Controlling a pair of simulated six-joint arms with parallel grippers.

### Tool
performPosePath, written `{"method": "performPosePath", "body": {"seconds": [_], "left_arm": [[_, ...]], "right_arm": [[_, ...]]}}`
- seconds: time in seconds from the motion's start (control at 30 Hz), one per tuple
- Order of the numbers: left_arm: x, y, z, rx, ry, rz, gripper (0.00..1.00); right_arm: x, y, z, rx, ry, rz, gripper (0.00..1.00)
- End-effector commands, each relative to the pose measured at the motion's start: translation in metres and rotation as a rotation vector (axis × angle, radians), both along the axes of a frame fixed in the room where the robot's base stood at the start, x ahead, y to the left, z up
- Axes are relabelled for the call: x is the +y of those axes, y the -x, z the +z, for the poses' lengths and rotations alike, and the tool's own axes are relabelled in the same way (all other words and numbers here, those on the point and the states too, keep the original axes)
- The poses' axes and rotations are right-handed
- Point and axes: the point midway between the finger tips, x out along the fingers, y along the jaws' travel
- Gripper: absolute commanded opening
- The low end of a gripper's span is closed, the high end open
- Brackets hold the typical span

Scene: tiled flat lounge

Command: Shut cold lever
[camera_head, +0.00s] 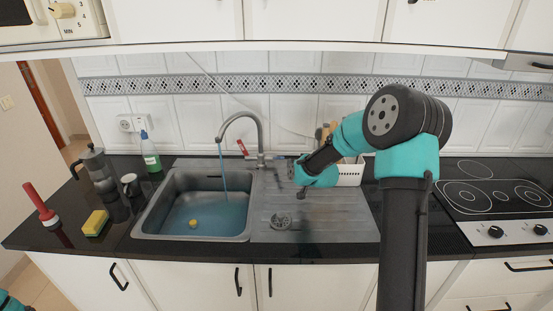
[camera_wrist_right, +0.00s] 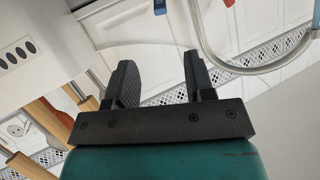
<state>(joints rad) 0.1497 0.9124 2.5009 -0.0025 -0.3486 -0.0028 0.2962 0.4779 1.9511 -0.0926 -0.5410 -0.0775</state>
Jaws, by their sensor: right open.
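The curved metal tap (camera_head: 241,122) stands behind the sink, and a blue stream of water (camera_head: 224,175) runs from its spout into the basin. A red lever (camera_head: 242,147) shows at the tap's left side. In the right wrist view, a blue lever (camera_wrist_right: 160,6) shows at the top edge, beyond the fingers, with a red part (camera_wrist_right: 229,3) to its right. In the head view I cannot clearly make out the blue lever near my gripper. My right gripper (camera_head: 284,171) is open and empty, just right of the tap base; its two fingers (camera_wrist_right: 158,62) stand apart. My left gripper is out of view.
The sink (camera_head: 153,218) holds blue water and a small yellow item (camera_head: 193,223). A white utensil holder (camera_head: 350,173) stands behind my right wrist. A green bottle (camera_head: 150,152), mug, moka pot, sponge and red plunger stand left. The hob (camera_head: 490,190) is right.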

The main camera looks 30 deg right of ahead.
Motion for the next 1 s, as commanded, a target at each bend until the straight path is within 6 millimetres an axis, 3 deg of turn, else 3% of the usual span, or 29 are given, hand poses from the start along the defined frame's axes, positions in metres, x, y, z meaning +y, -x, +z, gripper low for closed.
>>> {"method": "performPosePath", "body": {"seconds": [0.27,1.0], "left_arm": [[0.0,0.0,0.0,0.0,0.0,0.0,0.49],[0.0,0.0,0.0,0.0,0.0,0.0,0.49]], "right_arm": [[-0.002,-0.017,-0.008,0.002,0.0,0.0,0.49],[-0.014,-0.122,-0.05,0.0,0.0,0.0,0.49]]}}
